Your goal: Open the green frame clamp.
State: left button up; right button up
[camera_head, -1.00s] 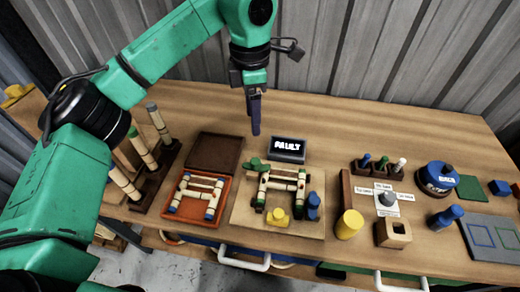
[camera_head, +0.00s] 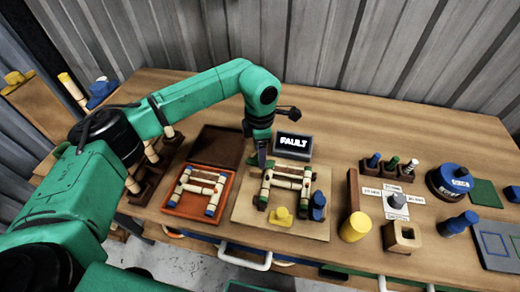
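A light wooden board (camera_head: 243,211) holds a rattan frame (camera_head: 286,180) with pale poles and dark bands. The green frame clamp (camera_head: 270,164) is at the frame's back left corner and is mostly hidden by my gripper. My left gripper (camera_head: 262,158) points down at that corner, at or just above the clamp. Its fingers look narrow from here, and I cannot tell whether they are apart or touching the clamp. A yellow clamp (camera_head: 281,216) and a blue clamp (camera_head: 318,205) stand at the board's front. My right gripper is not in view.
A display reading FAULT (camera_head: 293,145) stands just behind the board. An orange tray (camera_head: 171,207) with another rattan frame lies to the left. A yellow cylinder (camera_head: 355,228) and a wooden block (camera_head: 402,236) stand to the right.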

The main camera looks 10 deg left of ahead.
pick_arm(q)
jog(key=shift+f, duration=0.55)
grip_shut()
